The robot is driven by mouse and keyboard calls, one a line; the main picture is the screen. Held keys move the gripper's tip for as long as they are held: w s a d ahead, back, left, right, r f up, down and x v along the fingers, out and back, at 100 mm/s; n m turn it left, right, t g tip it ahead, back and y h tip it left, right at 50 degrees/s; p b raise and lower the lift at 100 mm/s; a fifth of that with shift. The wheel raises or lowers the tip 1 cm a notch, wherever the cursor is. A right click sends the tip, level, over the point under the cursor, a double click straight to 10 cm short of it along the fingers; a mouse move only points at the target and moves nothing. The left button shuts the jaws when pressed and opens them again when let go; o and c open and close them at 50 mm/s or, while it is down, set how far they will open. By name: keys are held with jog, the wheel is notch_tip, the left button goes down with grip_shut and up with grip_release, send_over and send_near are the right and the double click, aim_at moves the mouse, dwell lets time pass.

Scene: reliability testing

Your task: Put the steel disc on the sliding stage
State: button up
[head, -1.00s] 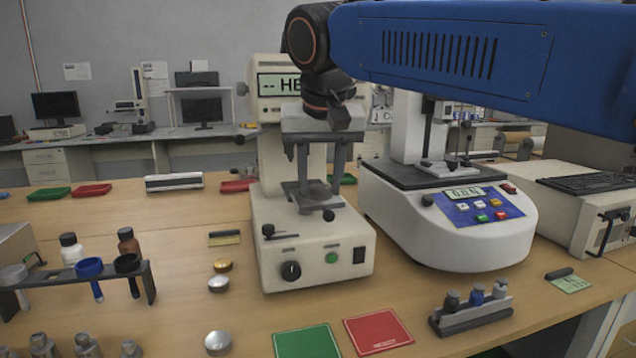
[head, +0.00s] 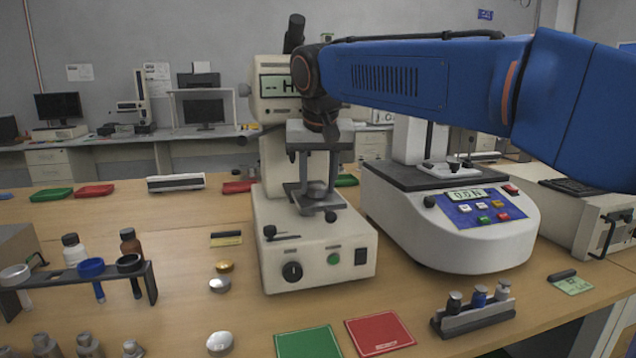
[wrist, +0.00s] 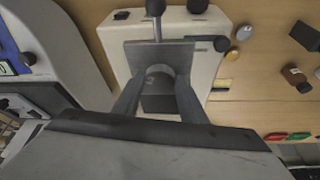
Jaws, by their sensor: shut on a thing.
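The steel disc (head: 316,188) is a small grey round piece at the sliding stage (head: 328,202) of the cream hardness tester (head: 280,240). My gripper (head: 317,183) points down under the tester's head, and its two fingers are shut on the disc from either side. In the wrist view, the disc (wrist: 158,70) shows as a pale curved edge between the fingertips (wrist: 157,82), over the grey stage plate (wrist: 180,53). The disc's underside is hidden, so I cannot tell whether it touches the plate.
A white instrument (head: 455,225) with a blue panel stands close on the right. Loose round pieces (head: 219,284) lie left of the tester. Green (head: 307,342) and red (head: 379,333) mats lie in front. A vial rack (head: 473,311) and a tube rack (head: 90,280) flank them.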

jog(key=shift+f, duration=0.15)
jog(key=o, duration=1.3)
jog(key=shift+c, duration=0.2)
jog(key=v, duration=1.2)
